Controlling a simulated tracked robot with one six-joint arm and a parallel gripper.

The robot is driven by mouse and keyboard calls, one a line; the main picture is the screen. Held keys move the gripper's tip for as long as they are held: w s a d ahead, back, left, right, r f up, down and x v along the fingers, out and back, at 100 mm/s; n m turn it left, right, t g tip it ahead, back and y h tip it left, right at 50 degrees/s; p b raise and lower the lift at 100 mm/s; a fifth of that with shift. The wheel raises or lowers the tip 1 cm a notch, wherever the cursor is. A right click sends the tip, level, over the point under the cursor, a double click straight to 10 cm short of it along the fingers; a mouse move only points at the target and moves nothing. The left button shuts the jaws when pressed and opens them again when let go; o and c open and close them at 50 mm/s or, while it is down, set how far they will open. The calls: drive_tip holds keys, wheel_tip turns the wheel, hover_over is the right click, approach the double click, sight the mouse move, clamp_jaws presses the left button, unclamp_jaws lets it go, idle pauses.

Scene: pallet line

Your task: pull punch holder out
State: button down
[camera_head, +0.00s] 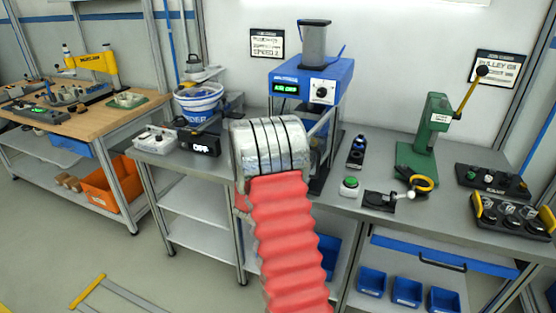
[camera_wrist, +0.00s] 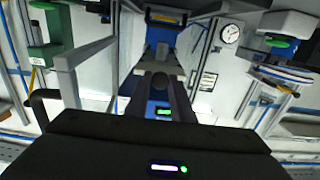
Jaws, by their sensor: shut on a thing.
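A blue press (camera_head: 322,77) with a green-lit display and a grey cylinder on top stands on the bench in the head view. My arm's silver wrist and red sleeve cover its lower front, so my gripper and the punch holder are hidden there. In the wrist view, which is upside down, the blue press (camera_wrist: 158,28) is straight ahead. My gripper (camera_wrist: 161,72) reaches to it with two dark fingers. They are shut on a small dark rounded piece, seemingly the punch holder (camera_wrist: 160,82). How far it sits in the press cannot be told.
A green lever press (camera_head: 431,130) stands at the right, with black trays of parts (camera_head: 493,181) beside it. A button box (camera_head: 349,187) and a small black clamp (camera_head: 380,200) lie on the bench near my arm. A blue-white bucket (camera_head: 198,103) is at the left.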

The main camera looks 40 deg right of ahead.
drive_tip(key=shift+w+a+f, duration=0.1)
drive_tip(key=shift+a, duration=0.1)
drive_tip(key=c, duration=1.6)
unclamp_jaws()
drive_tip(key=shift+o, duration=0.2)
drive_tip(key=v, duration=1.3)
drive_tip(key=shift+a, duration=0.4)
